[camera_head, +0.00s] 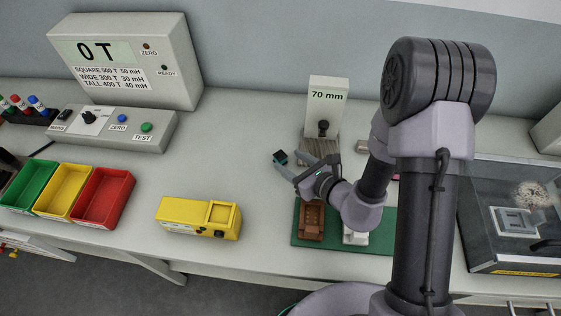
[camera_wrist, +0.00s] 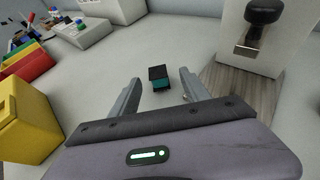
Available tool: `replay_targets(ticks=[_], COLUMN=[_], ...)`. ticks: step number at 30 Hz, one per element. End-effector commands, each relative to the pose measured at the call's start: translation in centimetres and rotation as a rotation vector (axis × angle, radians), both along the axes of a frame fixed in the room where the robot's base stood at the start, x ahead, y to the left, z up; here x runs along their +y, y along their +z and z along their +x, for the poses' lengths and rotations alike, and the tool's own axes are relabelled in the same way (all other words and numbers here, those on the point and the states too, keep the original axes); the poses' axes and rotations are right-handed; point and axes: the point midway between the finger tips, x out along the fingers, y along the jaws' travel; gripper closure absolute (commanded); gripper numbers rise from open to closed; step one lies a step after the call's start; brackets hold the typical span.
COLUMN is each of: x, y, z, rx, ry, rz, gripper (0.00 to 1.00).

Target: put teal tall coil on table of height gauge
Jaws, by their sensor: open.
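The teal tall coil (camera_wrist: 159,77), a small block with a black top and a teal side, sits on the bench in the wrist view. It shows small and partly covered by a finger in the head view (camera_head: 280,156). My gripper (camera_wrist: 160,80) is open, with one finger on each side of the coil, and a gap shows on both sides. The height gauge (camera_head: 326,103) reads 70 mm. Its wood-grained table (camera_head: 320,148) lies just right of my gripper and looks bare in the wrist view (camera_wrist: 240,88). The gauge's black knob (camera_wrist: 264,11) and probe are above that table.
A yellow device (camera_head: 199,216) stands left of my gripper. Green, yellow and red bins (camera_head: 104,198) and a tester (camera_head: 125,60) are further left. A green mat (camera_head: 378,240) with a brown holder (camera_head: 311,221) lies in front. The bench left of the coil is clear.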

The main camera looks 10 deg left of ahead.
Motion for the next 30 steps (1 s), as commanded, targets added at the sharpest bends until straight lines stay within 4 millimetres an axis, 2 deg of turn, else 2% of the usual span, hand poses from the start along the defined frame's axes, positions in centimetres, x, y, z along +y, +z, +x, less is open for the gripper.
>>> replay_targets(ticks=[3, 6, 13, 14, 22, 30], x=[2.0, 2.9, 3.2, 3.2, 3.1, 3.1], y=[-1.7, -2.0, -2.0, -2.0, -2.0, -1.8], z=[1.1, 2.1, 2.3, 2.3, 2.3, 2.3], rx=[-0.001, 0.000, 0.001, 0.001, 0.001, 0.000], ry=[0.005, 0.002, 0.001, 0.001, 0.001, 0.001], rz=[0.001, 0.000, 0.000, 0.000, 0.000, 0.000], gripper=[0.45, 0.45, 0.45, 0.47, 1.00, 1.00])
